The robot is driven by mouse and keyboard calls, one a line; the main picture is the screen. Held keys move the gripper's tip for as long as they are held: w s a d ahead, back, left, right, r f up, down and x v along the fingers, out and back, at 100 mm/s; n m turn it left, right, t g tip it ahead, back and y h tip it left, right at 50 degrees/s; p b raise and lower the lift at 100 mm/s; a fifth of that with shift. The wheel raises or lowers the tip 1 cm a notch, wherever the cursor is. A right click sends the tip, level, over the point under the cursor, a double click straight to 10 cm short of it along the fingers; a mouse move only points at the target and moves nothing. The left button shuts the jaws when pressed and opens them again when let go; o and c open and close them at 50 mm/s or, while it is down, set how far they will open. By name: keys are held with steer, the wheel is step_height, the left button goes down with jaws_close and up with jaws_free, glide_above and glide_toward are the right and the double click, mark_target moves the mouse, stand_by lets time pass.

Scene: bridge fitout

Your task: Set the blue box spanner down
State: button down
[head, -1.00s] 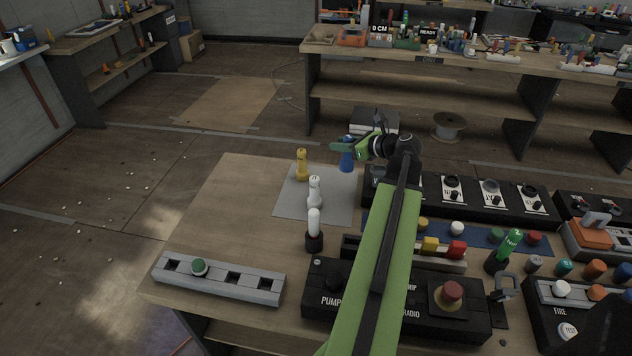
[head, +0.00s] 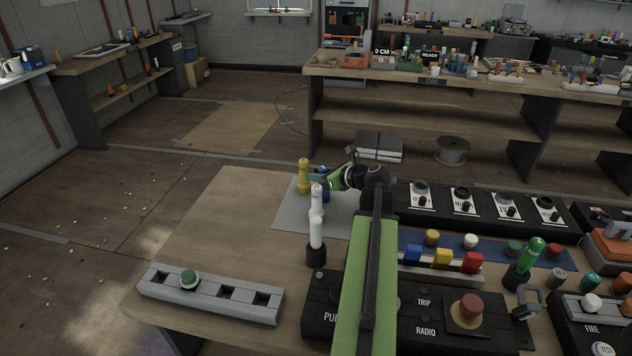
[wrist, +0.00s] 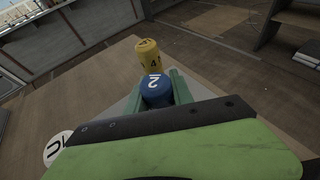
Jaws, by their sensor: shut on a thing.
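The blue box spanner (wrist: 156,88) is upright between the two green fingers of my gripper (wrist: 157,92) in the wrist view. In the head view my gripper (head: 325,181) is over the grey mat (head: 288,216) and covers much of the blue spanner (head: 325,197). Whether its foot touches the mat I cannot tell. A yellow spanner (head: 303,178) stands on the mat just left of it; it also shows right beyond the blue one in the wrist view (wrist: 149,55). A white spanner (head: 317,203) stands in front, partly hiding the mat.
A grey socket rail (head: 210,296) lies at the front left, control boxes (head: 436,322) at the right. The wooden table (head: 215,225) left of the mat is clear.

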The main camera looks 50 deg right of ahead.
steer(key=c, duration=1.1)
jaws_free()
steer(key=shift+r, duration=0.3)
steer(key=p+v, duration=0.4)
steer(key=v, duration=0.8)
steer(key=shift+p, duration=0.3)
steer(key=shift+f, duration=0.1)
